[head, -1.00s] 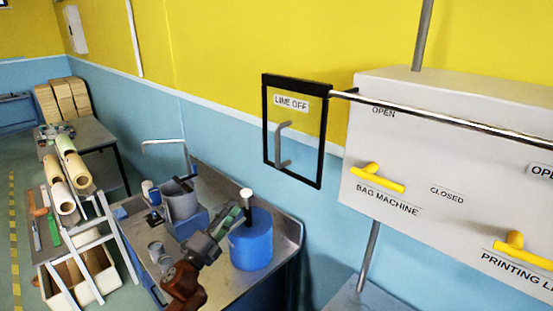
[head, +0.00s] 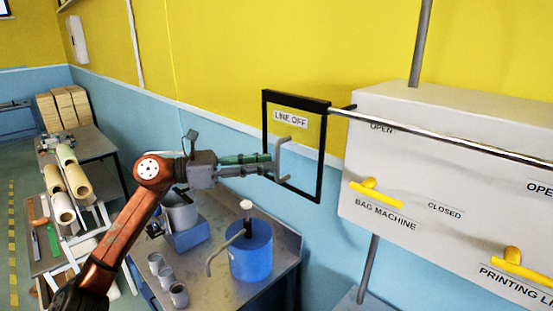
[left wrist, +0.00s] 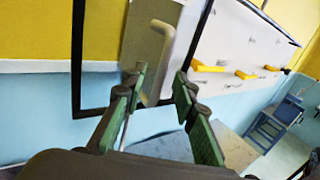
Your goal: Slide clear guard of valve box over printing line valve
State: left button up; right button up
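The clear guard (head: 304,165) is a black-framed see-through panel labelled LINE OFF, hanging from a metal rail (head: 440,135) left of the white valve box (head: 440,175). Its grey handle (head: 284,147) is at my left gripper (head: 270,166). In the left wrist view, the green fingers of this gripper (left wrist: 160,92) are apart, with the handle (left wrist: 160,60) between their tips; I cannot tell whether they touch it. The yellow printing line valve (head: 515,258) is at the right of the box, uncovered. My right gripper is not in view.
The yellow bag machine valve (head: 375,190) lies between the guard and the printing line valve. Below my left arm is a metal bench with a blue container (head: 250,252) and grey cups (head: 165,273). Paper rolls (head: 70,185) lie on a rack at left.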

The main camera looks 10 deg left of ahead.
aim_at(277, 177)
pick_arm(q)
jog(key=shift+p+x, duration=0.5)
jog(key=shift+x, duration=1.5)
jog(key=shift+s, duration=0.1)
jog(key=shift+c, duration=0.4)
grip_shut()
jog(key=shift+r, duration=0.1)
